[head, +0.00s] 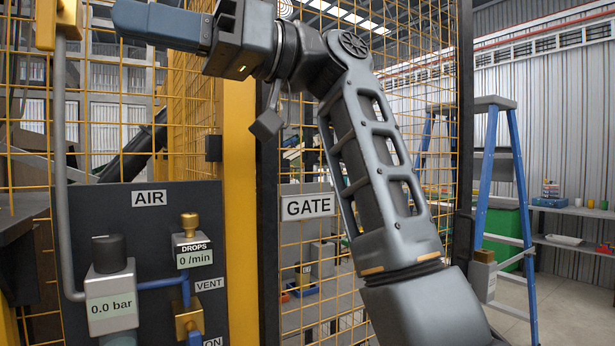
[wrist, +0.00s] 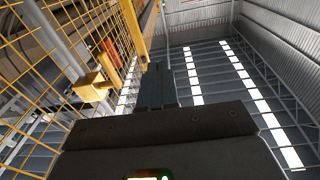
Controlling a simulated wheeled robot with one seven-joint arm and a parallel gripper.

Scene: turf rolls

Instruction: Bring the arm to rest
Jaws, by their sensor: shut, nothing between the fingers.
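My gripper (head: 122,18) is raised at the top left of the head view, its fingers pointing left. It is shut and empty. In the wrist view the closed fingers (wrist: 156,72) point up toward the roof. My arm rises from the lower right and bends over at the top, in front of the yellow mesh fence and the gate with its GATE sign (head: 308,207). A dark panel marked AIR (head: 150,199) stands below the gripper, clear of it.
The panel carries a gauge reading 0.0 bar (head: 111,304) and a drops unit reading 0 /min (head: 194,256). A yellow post (head: 240,200) stands beside it. A grey pipe (head: 60,150) runs up at left. A blue stepladder (head: 484,190) and shelves (head: 570,212) are at right.

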